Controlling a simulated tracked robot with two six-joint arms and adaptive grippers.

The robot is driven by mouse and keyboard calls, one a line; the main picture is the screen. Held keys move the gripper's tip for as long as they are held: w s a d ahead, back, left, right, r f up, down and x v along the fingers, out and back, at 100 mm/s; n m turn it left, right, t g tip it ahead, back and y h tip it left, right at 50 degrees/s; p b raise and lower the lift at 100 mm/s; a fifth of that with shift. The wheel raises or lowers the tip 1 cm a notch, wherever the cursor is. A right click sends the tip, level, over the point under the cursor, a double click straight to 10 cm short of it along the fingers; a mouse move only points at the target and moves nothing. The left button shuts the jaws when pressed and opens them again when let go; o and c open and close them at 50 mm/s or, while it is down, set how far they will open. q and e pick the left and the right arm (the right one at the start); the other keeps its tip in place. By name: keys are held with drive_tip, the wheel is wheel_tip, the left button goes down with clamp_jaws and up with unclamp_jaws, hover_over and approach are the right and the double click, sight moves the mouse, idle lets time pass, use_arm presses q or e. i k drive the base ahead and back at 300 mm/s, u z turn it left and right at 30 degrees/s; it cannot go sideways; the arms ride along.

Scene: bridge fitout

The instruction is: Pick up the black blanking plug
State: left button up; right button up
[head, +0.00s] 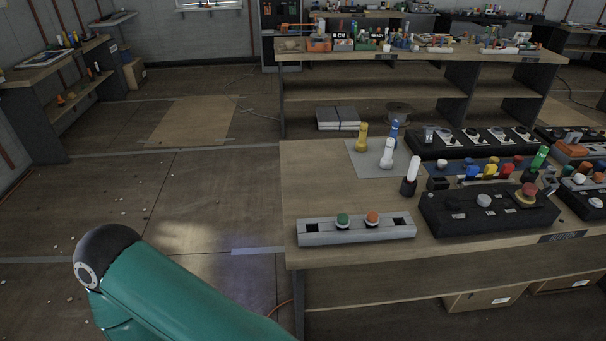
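I cannot single out a black blanking plug for certain. A small black block (438,184) stands on the near bench (320,180), left of the blue mat; it is too small to identify. A grey control box (357,232) at the bench's front left holds a green button (343,220) and an orange button (372,217), with a dark square spot near each end. I cannot tell whether these dark spots are openings or plugs. A green arm link of mine crosses the lower left. Neither gripper is in view.
A black panel (487,212) with a red button stands right of the grey box. Yellow, white and blue pieces stand on a grey mat (362,166). The bench's left end is clear. A farther bench (420,58) is cluttered.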

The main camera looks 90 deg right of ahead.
sight(453, 203)
drive_tip(key=z, duration=0.1)
drive_tip(key=k, duration=2.4)
drive_tip(key=z, duration=1.5)
drive_tip(key=i, duration=1.05)
drive_tip(key=z, duration=0.05)
